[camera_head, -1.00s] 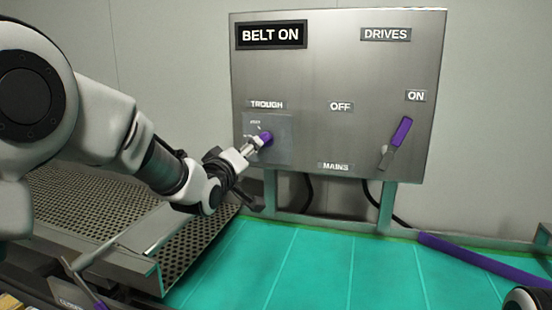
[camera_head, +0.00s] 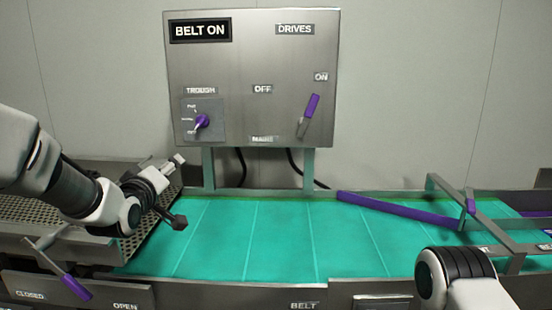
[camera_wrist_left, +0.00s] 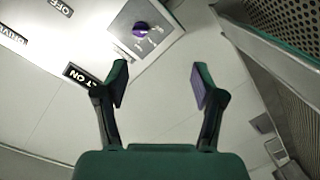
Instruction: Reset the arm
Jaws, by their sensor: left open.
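My left gripper (camera_head: 178,190) is open and empty, below and left of the purple trough knob (camera_head: 202,121) and apart from it. Its two spread fingers (camera_wrist_left: 159,84) show in the left wrist view with nothing between them; the knob (camera_wrist_left: 141,29) lies beyond them. The knob sits on a small plate of the steel control panel (camera_head: 250,75), whose sign reads BELT ON. The purple-handled mains lever (camera_head: 311,107) leans up towards ON. Part of my right arm shows at the lower right, but its gripper is out of frame.
The green belt (camera_head: 280,235) runs below the panel, with a purple bar (camera_head: 395,208) slanting across its far right. A perforated metal trough (camera_head: 40,212) lies beneath my left arm. A purple-handled lever (camera_head: 76,287) stands at the front left near CLOSED and OPEN labels.

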